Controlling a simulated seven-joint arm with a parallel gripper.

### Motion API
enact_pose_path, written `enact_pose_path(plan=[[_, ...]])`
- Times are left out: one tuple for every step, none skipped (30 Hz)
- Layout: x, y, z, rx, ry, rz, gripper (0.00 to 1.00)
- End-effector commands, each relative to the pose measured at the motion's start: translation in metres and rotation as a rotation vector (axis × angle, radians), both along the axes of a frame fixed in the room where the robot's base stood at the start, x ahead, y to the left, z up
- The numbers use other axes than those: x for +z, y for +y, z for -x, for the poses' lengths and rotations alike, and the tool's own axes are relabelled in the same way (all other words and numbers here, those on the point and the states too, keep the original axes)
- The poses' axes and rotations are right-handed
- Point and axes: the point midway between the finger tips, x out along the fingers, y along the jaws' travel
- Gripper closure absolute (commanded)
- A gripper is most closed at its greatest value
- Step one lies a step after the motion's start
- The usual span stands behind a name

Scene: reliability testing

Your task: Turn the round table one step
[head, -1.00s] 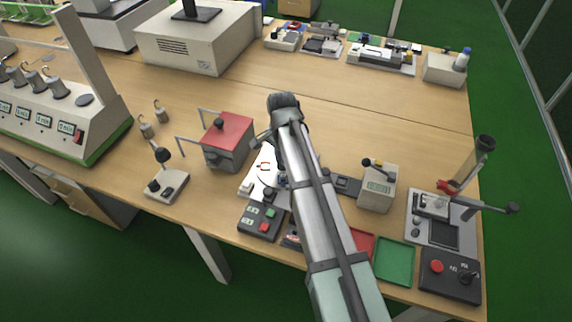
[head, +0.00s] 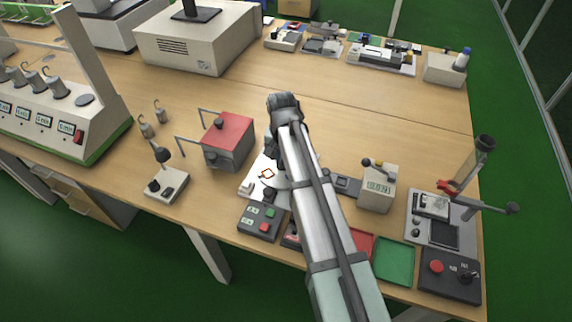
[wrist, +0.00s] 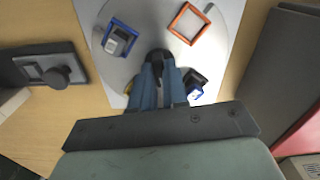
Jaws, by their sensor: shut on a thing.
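The round table is a light grey disc (wrist: 150,30) on a white base plate, seen from above in the wrist view. It carries an orange square frame (wrist: 188,23) at upper right, a blue frame with a grey piece (wrist: 119,40) at upper left, and a blue-and-black piece (wrist: 195,84) at lower right. A yellow bit shows at lower left, mostly hidden. My gripper (wrist: 159,72) is shut on a dark knob (wrist: 158,55) standing on the disc.
A red-topped grey box (head: 228,140) stands close left of the round table. A button box (head: 262,222) is in front. A counter box (head: 378,188), red and green trays (head: 395,262) and a lever press (head: 440,220) are to the right.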

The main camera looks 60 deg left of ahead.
Motion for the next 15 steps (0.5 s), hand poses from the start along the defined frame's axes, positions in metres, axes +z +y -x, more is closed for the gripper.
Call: enact_pose_path(plan=[[-0.0007, 0.0004, 0.0006, 0.024, 0.001, -0.001, 1.00], [-0.0007, 0.0004, 0.0006, 0.033, 0.001, -0.001, 1.00], [-0.0008, 0.0005, 0.0005, 0.046, 0.001, -0.001, 1.00], [-0.0008, 0.0006, 0.0006, 0.058, 0.001, -0.001, 1.00], [-0.0008, 0.0006, 0.0006, 0.072, 0.001, -0.001, 1.00], [-0.0008, 0.0005, 0.0006, 0.097, 0.001, -0.001, 1.00], [-0.0009, 0.0005, 0.0006, 0.119, 0.001, -0.001, 1.00], [-0.0009, 0.0005, 0.0006, 0.141, 0.001, -0.001, 1.00], [-0.0009, 0.0005, 0.0007, 0.170, 0.001, -0.001, 1.00], [-0.0010, 0.0005, 0.0007, 0.190, 0.002, -0.001, 1.00], [-0.0010, 0.0005, 0.0007, 0.206, 0.002, -0.001, 1.00], [-0.0010, 0.0005, 0.0007, 0.223, 0.002, -0.001, 1.00], [-0.0010, 0.0006, 0.0008, 0.233, 0.002, -0.001, 1.00], [-0.0011, 0.0005, 0.0009, 0.243, 0.002, -0.001, 1.00], [-0.0011, 0.0005, 0.0009, 0.258, 0.002, -0.001, 1.00]])
